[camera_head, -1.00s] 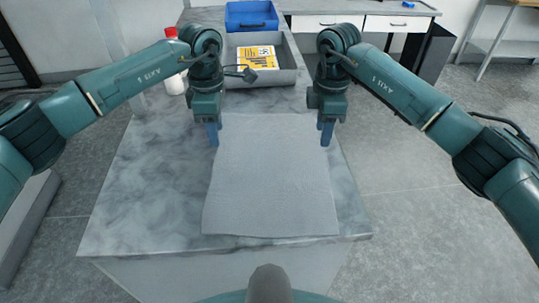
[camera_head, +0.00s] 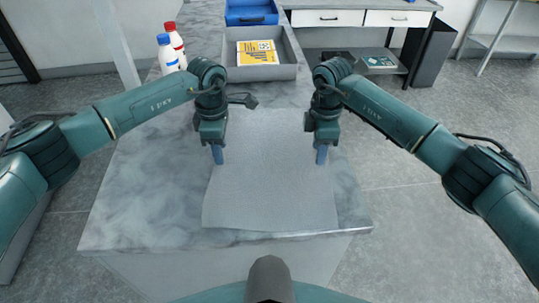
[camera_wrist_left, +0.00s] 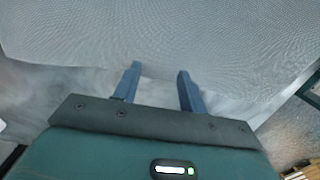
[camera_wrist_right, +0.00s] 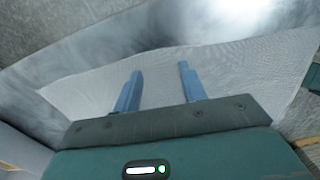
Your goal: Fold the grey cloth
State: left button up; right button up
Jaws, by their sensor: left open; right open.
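The grey cloth (camera_head: 270,190) lies spread out on the marble-topped table, its near edge close to the table's front edge. My left gripper (camera_head: 217,156) is over the cloth's left side, in its far half, with its fingers pointing down. My right gripper (camera_head: 321,156) is over the right side at about the same depth. In the wrist views, the left fingers (camera_wrist_left: 160,72) and right fingers (camera_wrist_right: 160,72) are apart with nothing between them. The cloth also shows in the left wrist view (camera_wrist_left: 170,30) and right wrist view (camera_wrist_right: 225,65). Whether the fingertips touch it is unclear.
A grey tray (camera_head: 286,72) holding a yellow printed item (camera_head: 257,52) stands beyond the cloth, with a blue bin (camera_head: 251,12) behind it. A blue-capped bottle (camera_head: 166,55) and a red-capped bottle (camera_head: 177,45) stand at the far left. The tabletop (camera_head: 145,190) left of the cloth is clear.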

pick_arm(q)
jog(key=shift+f, duration=0.2)
pick_arm(e)
jog(key=shift+f, duration=0.2)
pick_arm(q)
jog(key=shift+r, duration=0.1)
jog(key=shift+c, duration=0.3)
pick_arm(e)
jog(key=shift+r, duration=0.1)
jog(key=shift+c, duration=0.3)
pick_arm(q)
grip_shut()
pick_arm(e)
grip_shut()
pick_arm(q)
jog(key=shift+r, duration=0.1)
